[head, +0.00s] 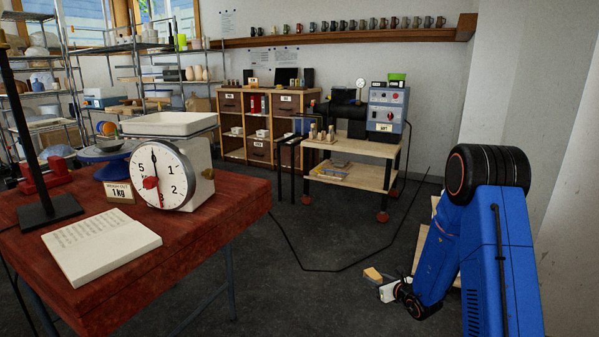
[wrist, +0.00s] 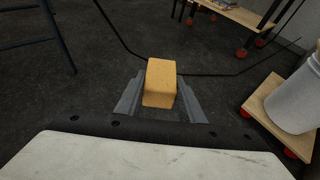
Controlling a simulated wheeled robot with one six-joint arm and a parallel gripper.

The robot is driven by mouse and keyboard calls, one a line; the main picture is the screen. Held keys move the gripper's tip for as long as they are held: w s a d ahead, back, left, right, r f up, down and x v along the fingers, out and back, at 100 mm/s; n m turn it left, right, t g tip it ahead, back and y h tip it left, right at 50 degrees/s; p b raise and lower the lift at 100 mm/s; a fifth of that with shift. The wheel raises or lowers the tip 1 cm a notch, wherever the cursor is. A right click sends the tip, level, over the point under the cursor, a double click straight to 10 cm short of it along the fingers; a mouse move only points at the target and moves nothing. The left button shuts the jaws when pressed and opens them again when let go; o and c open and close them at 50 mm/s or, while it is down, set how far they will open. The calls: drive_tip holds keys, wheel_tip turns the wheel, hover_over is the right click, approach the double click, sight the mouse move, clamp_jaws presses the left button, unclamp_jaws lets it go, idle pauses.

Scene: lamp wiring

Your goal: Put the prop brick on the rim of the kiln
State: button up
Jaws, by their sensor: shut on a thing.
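The prop brick (wrist: 160,83) is a small tan-yellow block. My gripper (wrist: 160,102) is shut on it, with a grey jaw along each side, and the brick sticks out beyond the jaws. In the head view the brick (head: 373,274) shows at the end of my gripper (head: 384,287), low at the right, above the dark floor and apart from the furniture. I cannot make out the kiln or its rim for certain in either view.
A red table (head: 190,238) with a dial scale (head: 163,174) stands at the left. A wooden cart (head: 350,178) with red wheels stands ahead. A black cable (head: 330,270) crosses the floor. A white bucket (wrist: 296,97) stands on a wheeled wooden dolly (wrist: 262,108) at right. Mid-floor is mostly clear.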

sight(375, 275)
drive_tip(key=shift+m+h, duration=0.4)
drive_tip(key=shift+m, duration=0.1)
drive_tip(key=r, duration=0.6)
drive_tip(key=shift+w+a, duration=0.1)
drive_tip(key=shift+w, duration=0.15)
